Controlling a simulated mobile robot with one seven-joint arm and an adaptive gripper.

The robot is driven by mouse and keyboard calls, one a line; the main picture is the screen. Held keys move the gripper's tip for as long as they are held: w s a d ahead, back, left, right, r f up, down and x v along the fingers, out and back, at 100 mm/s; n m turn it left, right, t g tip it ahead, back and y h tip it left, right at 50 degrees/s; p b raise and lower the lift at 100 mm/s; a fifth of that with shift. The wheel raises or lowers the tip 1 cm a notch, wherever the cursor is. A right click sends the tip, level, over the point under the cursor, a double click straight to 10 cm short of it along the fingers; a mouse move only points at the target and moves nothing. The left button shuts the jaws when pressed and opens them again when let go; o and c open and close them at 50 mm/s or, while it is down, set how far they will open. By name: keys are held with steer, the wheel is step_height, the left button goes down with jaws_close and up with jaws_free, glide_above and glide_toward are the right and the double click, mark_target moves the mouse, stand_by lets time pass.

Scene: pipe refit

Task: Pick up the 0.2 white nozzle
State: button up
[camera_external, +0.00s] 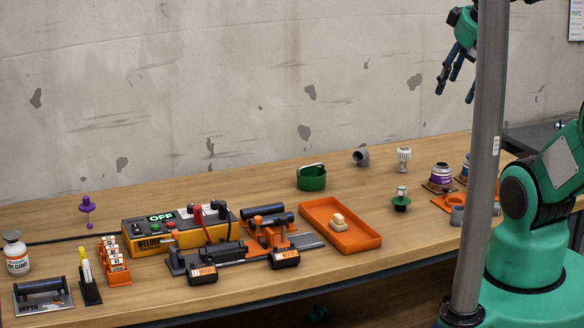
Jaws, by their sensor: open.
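A small white fitting (404,157), which looks like the white nozzle, stands upright near the back of the wooden table, right of the middle. Any 0.2 marking is too small to read. A green-based piece (401,202) with a pale top stands in front of it, and a purple piece (87,206) stands at the far left. My gripper (456,88) is open and empty, high above the table, up and to the right of the white fitting. The pole partly hides my arm and gripper.
An orange tray (358,242) holds cream pieces. A yellow welder box (150,237) and tools fill the left. A grey pole (484,170) rises in the foreground.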

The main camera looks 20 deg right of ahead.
steer(key=shift+o, duration=1)
steer(key=shift+w, duration=0.1)
steer(key=w+d+r+n, duration=0.1)
steer(key=w, duration=0.7)
steer(key=w+d+r+n, duration=0.1)
steer(key=w+d+r, duration=0.1)
steer(key=w, duration=0.6)
steer(key=w+d+f+n+g+y, duration=0.1)
steer(key=w+d+f, duration=0.2)
steer(key=w, duration=0.6)
steer(key=w+d+f, duration=0.2)
steer(key=w+d, duration=0.1)
steer(key=w, duration=0.5)
steer(key=w+d+f, duration=0.6)
steer(key=w+f, duration=0.1)
steer(key=f, duration=0.2)
steer(key=w+d+f+n, duration=0.1)
steer(key=w+d+f, duration=0.6)
steer(key=f, duration=0.3)
steer(key=w+d+f+n+y+p, duration=0.1)
steer(key=w+d+f, duration=0.6)
steer(key=f, duration=0.3)
steer(key=shift+w+d+g, duration=0.2)
steer(key=shift+w+g, duration=0.1)
steer(key=shift+w, duration=0.55)
steer(key=shift+f, duration=0.1)
